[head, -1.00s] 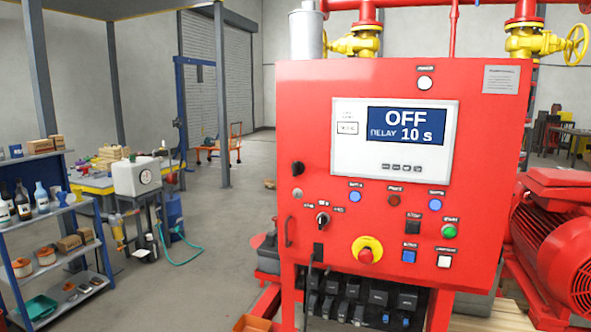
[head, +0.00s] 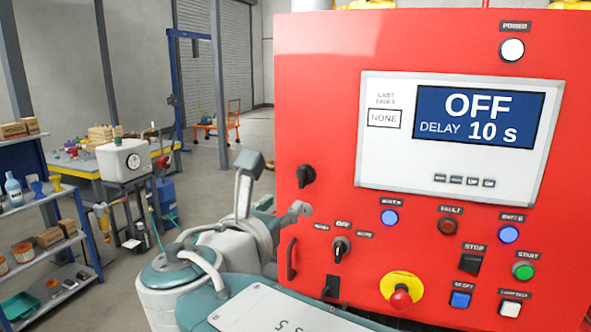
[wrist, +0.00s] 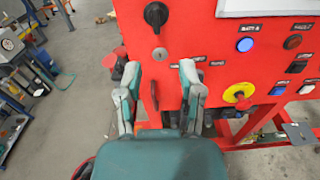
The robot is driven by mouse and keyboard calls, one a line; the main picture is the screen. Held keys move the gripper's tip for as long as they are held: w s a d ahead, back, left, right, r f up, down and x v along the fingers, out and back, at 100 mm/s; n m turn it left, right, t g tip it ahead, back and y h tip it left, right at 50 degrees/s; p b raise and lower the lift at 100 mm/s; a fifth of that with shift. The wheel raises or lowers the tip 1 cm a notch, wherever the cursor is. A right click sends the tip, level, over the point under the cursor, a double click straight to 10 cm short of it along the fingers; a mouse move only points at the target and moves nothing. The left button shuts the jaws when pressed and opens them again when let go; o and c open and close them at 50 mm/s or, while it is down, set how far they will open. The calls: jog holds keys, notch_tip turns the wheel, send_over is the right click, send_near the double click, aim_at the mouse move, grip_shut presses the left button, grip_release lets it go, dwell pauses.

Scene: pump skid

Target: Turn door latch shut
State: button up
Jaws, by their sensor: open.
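The black door latch (head: 306,176) is a round knob with a raised grip near the left edge of the red panel door. My gripper (head: 275,187) is open and empty, in front of the panel's left edge. In the wrist view its fingertips (wrist: 160,72) are spread, below the latch and apart from it. A silver keylock (wrist: 159,54) shows between the fingers, just beneath the latch.
A dark door handle (head: 291,258) sits below the latch. A black selector switch (head: 340,245) and a red-and-yellow emergency stop (head: 401,297) are right of my gripper. A shelf rack (head: 45,235) stands far left.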

aim_at(300, 179)
jog(key=shift+t, duration=0.3)
jog(key=x, duration=1)
jog(key=shift+w+a+r, duration=0.15)
jog(key=shift+w+r, duration=0.1)
jog(key=shift+w, duration=0.15)
grip_shut()
